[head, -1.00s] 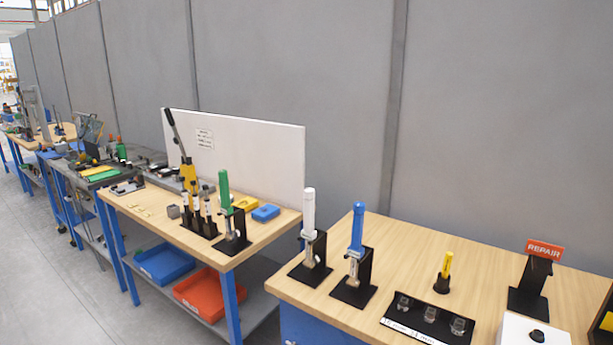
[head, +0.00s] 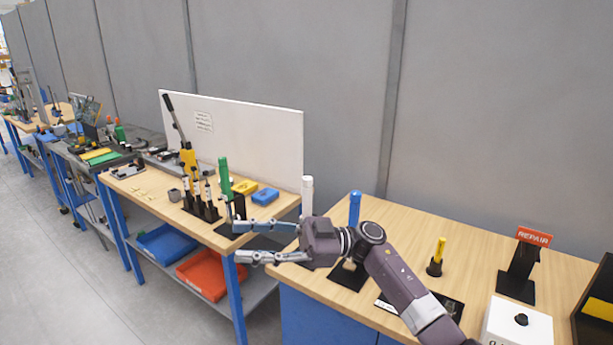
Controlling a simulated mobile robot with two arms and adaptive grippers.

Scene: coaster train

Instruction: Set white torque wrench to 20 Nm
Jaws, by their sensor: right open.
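The white torque wrench (head: 307,196) stands upright at the left end of the near table. My left gripper is out of view.
The near wooden table (head: 480,250) also carries a yellow-handled tool (head: 438,255), a REPAIR sign (head: 534,237) and a white box with a black knob (head: 517,322). A green-handled wrench (head: 225,178) stands on the neighbouring table. A grey wall runs behind.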

